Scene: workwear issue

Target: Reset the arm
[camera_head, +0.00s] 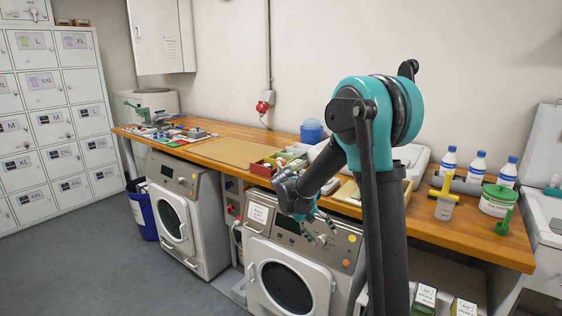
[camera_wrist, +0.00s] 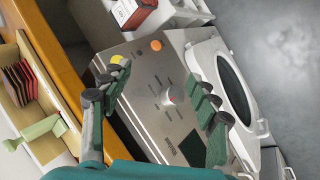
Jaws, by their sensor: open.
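My arm stands right of centre in the head view, its teal elbow high and its forearm reaching down to the left. My gripper (camera_head: 322,232) hangs in front of the wooden counter's front edge, before the right washing machine (camera_head: 338,278). In the wrist view my gripper (camera_wrist: 160,108) has its fingers wide apart with nothing between them. Behind the fingers lies the machine's grey control panel (camera_wrist: 150,85), with its round white door (camera_wrist: 232,85) to the right.
The wooden counter (camera_head: 225,151) holds a red box (camera_head: 262,168), a blue tub (camera_head: 312,131), several white bottles with blue caps (camera_head: 477,166) and a green-and-white tub (camera_head: 494,200). Lockers (camera_head: 50,120) stand at left. The floor (camera_head: 95,260) at left is clear.

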